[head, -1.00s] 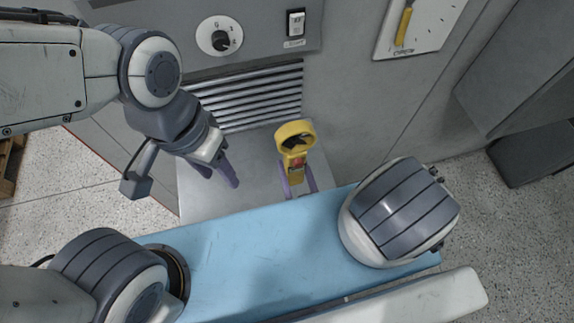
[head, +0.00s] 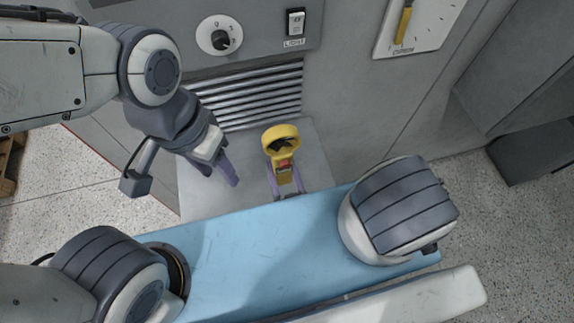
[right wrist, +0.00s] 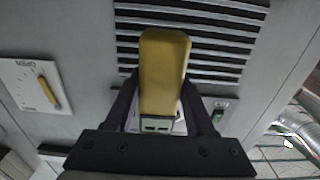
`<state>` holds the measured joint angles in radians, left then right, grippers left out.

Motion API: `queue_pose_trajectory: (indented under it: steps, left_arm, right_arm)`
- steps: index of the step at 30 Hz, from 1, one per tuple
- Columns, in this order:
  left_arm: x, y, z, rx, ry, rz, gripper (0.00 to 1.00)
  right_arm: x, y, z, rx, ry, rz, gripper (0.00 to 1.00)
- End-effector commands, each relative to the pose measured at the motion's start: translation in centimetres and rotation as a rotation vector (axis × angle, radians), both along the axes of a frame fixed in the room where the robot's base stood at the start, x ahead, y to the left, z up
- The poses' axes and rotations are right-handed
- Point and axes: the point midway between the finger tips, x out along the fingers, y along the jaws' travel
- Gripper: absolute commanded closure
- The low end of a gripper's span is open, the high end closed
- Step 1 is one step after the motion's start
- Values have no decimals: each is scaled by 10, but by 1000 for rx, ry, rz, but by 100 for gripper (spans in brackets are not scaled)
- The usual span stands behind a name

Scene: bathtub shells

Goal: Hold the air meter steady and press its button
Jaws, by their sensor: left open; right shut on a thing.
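The air meter (head: 282,132) is yellow, with a ring-shaped fan head and a red button (head: 284,163) on its body below the ring. My right gripper (head: 286,187) is shut on its lower body, with one purple finger on each side. In the right wrist view the meter's yellow back (right wrist: 163,75) stands between the two dark fingers. My left gripper (head: 219,175) is open and empty, to the left of the meter and apart from it. Most of the right gripper's palm is hidden in the head view.
A grey cabinet with a louvred vent (head: 250,95), a dial (head: 219,36) and a light switch (head: 295,22) stands behind. A panel with a yellow lever (head: 404,24) is at upper right. Below the meter is a grey surface (head: 205,203). Clear space lies between the left gripper and the meter.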

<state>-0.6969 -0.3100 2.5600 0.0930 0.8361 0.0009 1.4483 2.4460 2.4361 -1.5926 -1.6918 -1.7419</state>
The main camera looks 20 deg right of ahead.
Motion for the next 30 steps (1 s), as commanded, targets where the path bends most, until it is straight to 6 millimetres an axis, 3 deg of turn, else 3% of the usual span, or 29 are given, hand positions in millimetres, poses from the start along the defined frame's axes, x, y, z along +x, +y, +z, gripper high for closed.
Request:
queue_pose_trajectory:
  steps: [30]
  left_arm:
    - [0, 0, -3, 0, 0, 0, 50]
  right_arm:
    - [24, 39, -41, 2, 0, -1, 100]
